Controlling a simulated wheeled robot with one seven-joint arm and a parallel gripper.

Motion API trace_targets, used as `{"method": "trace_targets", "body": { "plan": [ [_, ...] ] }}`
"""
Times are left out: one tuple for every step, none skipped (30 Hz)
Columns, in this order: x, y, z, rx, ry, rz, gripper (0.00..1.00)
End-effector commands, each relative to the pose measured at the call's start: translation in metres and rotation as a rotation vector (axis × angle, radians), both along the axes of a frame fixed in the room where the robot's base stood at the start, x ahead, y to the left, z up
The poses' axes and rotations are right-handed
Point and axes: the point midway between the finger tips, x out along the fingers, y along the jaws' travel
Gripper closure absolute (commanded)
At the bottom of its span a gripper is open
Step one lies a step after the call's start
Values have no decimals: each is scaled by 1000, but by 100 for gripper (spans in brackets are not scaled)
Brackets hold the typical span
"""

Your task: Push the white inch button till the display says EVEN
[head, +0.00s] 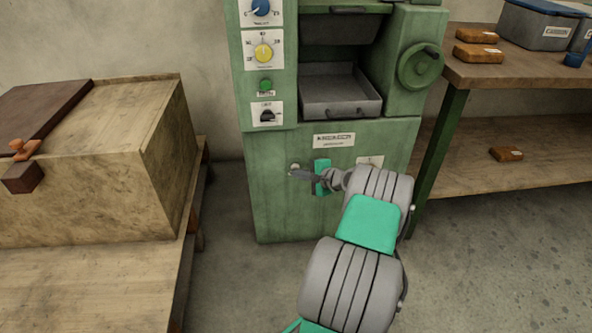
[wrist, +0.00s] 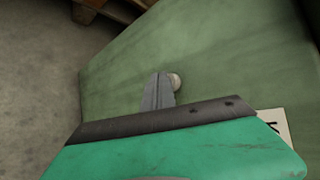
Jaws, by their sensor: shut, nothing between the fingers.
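The white inch button (head: 294,167) is a small round knob low on the front of the green machine (head: 285,215). It also shows in the wrist view (wrist: 177,80), partly behind my fingertips. My gripper (head: 293,174) is shut and empty, its tips at the button. I cannot tell whether they touch it or stop just short. In the wrist view my gripper (wrist: 159,76) points at the green panel. A pale plate (head: 369,161) right of my wrist is partly covered by my arm, and I can read no EVEN on it.
Above are a nameplate (head: 334,140), a black switch (head: 267,115), a green button (head: 265,85), a yellow dial (head: 264,52), and a grey tray (head: 340,95). A handwheel (head: 420,66) sits at upper right. A wooden crate (head: 120,170) stands left, a shelved bench (head: 515,75) right.

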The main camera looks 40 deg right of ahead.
Motion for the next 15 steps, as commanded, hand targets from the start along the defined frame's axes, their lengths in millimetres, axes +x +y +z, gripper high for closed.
{"method": "trace_targets", "body": {
  "plan": [
    [1,0,0,0,0,0,100],
    [1,0,0,0,0,0,100],
    [1,-1,0,0,0,0,100],
    [2,-1,0,0,0,0,100],
    [2,-1,0,0,0,0,100],
    [2,-1,0,0,0,0,100],
    [2,-2,0,1,0,0,100],
    [3,-2,0,1,0,0,100],
    [3,-2,-1,1,0,0,100],
    [3,-2,-1,1,0,0,100],
    [4,-2,-1,1,0,0,100],
    [4,-3,-1,1,1,0,100],
    [4,-3,-1,1,1,0,100],
    [5,-3,-1,1,1,0,100],
    [5,-3,-1,1,1,0,100]
  ]
}}
